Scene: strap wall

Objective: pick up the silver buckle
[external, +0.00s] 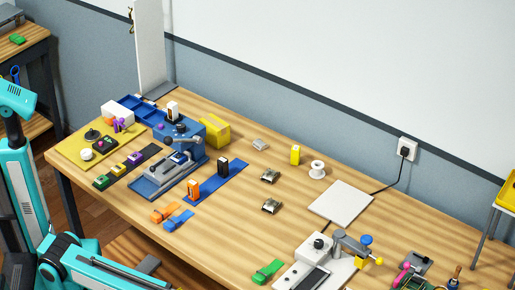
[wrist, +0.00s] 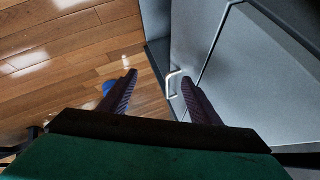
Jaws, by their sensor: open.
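A small silver-grey buckle (external: 260,144) lies flat on the wooden table, right of the yellow box, in the external view. The buckle is not in the wrist view.
The wooden table (external: 225,260) carries a blue machine (external: 175,160), a yellow box (external: 215,131), a white spool (external: 317,170), a yellow block (external: 295,155) and a white plate (external: 341,203). Bare wood surrounds the silver buckle. A grey cabinet (wrist: 235,75) with a handle stands near my fingers.

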